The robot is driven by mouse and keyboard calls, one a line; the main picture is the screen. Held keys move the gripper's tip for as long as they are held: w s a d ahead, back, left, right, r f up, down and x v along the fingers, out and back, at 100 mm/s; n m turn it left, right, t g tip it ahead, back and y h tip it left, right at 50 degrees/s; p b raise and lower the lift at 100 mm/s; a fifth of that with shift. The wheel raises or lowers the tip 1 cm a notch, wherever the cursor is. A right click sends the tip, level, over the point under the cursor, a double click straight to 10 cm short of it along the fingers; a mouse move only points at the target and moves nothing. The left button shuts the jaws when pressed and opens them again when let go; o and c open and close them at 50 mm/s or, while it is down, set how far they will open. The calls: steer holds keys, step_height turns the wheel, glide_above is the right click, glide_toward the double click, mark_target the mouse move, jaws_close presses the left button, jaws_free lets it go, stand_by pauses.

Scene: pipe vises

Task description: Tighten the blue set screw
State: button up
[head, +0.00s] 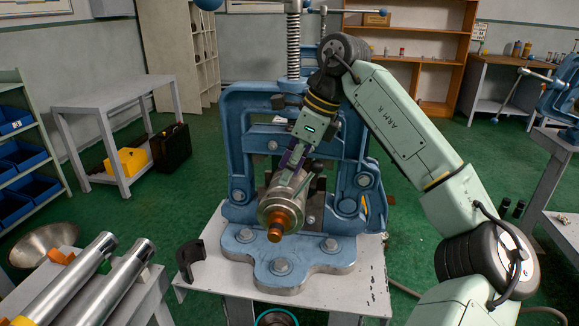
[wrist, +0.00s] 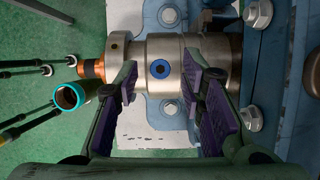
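The blue set screw (wrist: 160,69) shows in the wrist view as a blue ring with a dark centre on the side of a steel cylinder (wrist: 142,52). The cylinder also shows in the head view (head: 278,203), with a copper-coloured end, in front of the blue pipe vise (head: 238,165). My gripper (wrist: 163,88) is open, its purple-padded fingers on either side of the screw. In the head view my gripper (head: 293,156) is at the top of the cylinder and hides the screw. I cannot tell whether the fingers touch the cylinder.
A dark tube with a teal rim (wrist: 69,97) and thin dark rods lie left of my gripper in the wrist view. A dark curved piece (head: 191,261) sits on the vise's table. Steel pipes (head: 85,280) lie at front left. Bolts stud the vise base.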

steer(key=shift+f, duration=0.15)
steer(key=shift+c, duration=0.2)
jaws_close()
stand_by(0.3)
